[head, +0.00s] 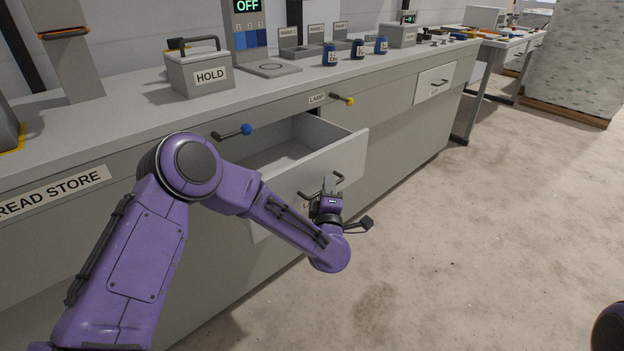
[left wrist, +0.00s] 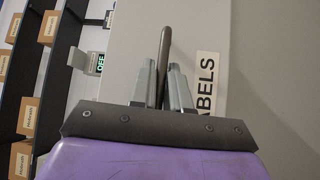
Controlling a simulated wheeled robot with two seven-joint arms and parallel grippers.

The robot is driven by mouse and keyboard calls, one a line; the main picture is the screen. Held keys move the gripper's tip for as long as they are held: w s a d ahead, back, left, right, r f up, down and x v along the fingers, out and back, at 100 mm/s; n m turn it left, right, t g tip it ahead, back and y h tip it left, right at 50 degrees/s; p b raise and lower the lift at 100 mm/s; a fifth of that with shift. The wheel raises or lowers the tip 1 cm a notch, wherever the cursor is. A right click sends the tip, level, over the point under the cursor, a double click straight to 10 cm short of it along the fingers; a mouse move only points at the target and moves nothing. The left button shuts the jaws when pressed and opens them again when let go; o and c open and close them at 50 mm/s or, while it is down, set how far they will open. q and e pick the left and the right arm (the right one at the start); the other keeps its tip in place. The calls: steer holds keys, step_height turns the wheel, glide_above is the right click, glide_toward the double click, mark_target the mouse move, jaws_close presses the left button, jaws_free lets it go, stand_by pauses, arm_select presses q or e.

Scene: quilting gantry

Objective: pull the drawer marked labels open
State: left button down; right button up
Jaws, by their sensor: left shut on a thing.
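The drawer marked labels (head: 345,158) stands pulled out from the grey counter front in the head view. Its inside is visible and looks empty. Its label reads LABELS (left wrist: 206,85) in the left wrist view; in the head view my gripper mostly hides it. My left gripper (head: 328,187) is at the drawer front, shut on the dark bar handle (left wrist: 165,48). In the left wrist view the two fingers (left wrist: 163,85) lie on either side of the bar. My right gripper is not in view.
A blue-knobbed lever (head: 246,130) and a yellow-knobbed lever (head: 349,100) stick out from the counter front. A box marked HOLD (head: 203,76) and blue jars (head: 330,56) stand on the counter. Another drawer (head: 434,83) farther right is closed. The floor to the right is clear.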

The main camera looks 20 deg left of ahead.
arm_select(q)
steer(key=shift+s+d, duration=0.35)
steer(key=shift+d, duration=0.45)
steer(key=shift+s+d, duration=0.3)
steer(key=shift+d, duration=0.45)
steer(key=c, duration=1.2)
jaws_free()
steer(key=shift+c, duration=0.2)
steer(key=v, duration=1)
steer(key=shift+s+d, duration=0.15)
steer(key=shift+s, duration=0.1)
steer(key=shift+f, duration=0.1)
